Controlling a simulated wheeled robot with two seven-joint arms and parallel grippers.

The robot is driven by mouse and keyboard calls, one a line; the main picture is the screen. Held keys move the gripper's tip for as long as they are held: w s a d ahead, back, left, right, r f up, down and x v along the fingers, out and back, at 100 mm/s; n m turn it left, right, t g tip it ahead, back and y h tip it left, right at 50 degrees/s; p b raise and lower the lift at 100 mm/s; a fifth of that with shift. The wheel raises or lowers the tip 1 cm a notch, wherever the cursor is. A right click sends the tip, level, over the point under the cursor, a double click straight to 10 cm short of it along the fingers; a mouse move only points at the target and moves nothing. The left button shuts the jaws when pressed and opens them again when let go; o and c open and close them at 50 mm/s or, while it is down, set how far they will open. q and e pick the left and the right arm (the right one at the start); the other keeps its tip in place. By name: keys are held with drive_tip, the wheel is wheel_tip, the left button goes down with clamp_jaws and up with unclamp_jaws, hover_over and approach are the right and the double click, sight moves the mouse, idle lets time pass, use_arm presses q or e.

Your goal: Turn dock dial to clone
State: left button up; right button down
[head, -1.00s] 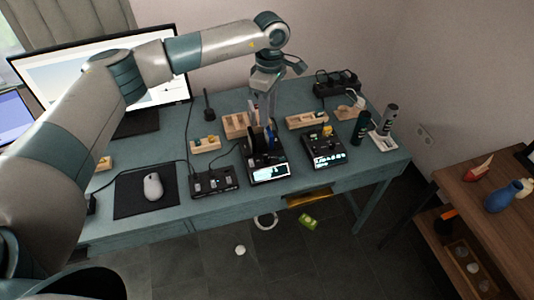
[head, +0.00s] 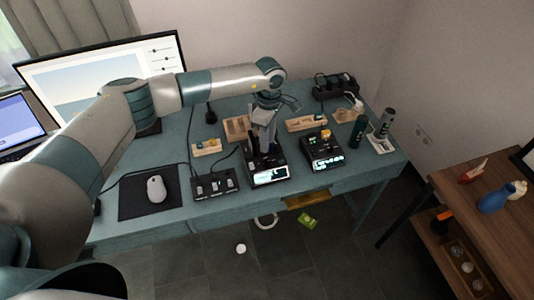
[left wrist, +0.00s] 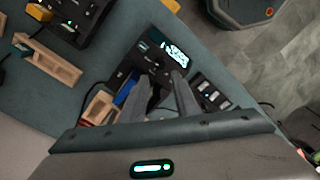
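The black dock (head: 268,172) with a lit screen sits near the table's front edge, in the middle of the head view. In the left wrist view the dock (left wrist: 150,62) lies beyond my fingers, its lit screen toward the top. I cannot clearly make out the dial or its setting; small controls show below the screen. My left gripper (head: 262,138) points down over the back part of the dock. In the left wrist view its two fingers (left wrist: 164,88) are apart with nothing visibly held between them. Whether they touch the dock is unclear. My right gripper is out of view.
A black switch box (head: 215,184) stands left of the dock, and another black device (head: 323,151) stands to its right. Wooden trays (head: 306,123) lie behind. A mouse (head: 156,189) rests on a black mat at left.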

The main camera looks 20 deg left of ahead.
sight(267, 162)
use_arm(q)
drive_tip(key=f+p, duration=0.1)
drive_tip(key=f, duration=0.3)
drive_tip(key=f+p, duration=0.1)
drive_tip(key=f, duration=0.3)
drive_tip(key=shift+s+f+p, duration=0.2)
drive_tip(key=shift+f+p, duration=0.1)
clamp_jaws()
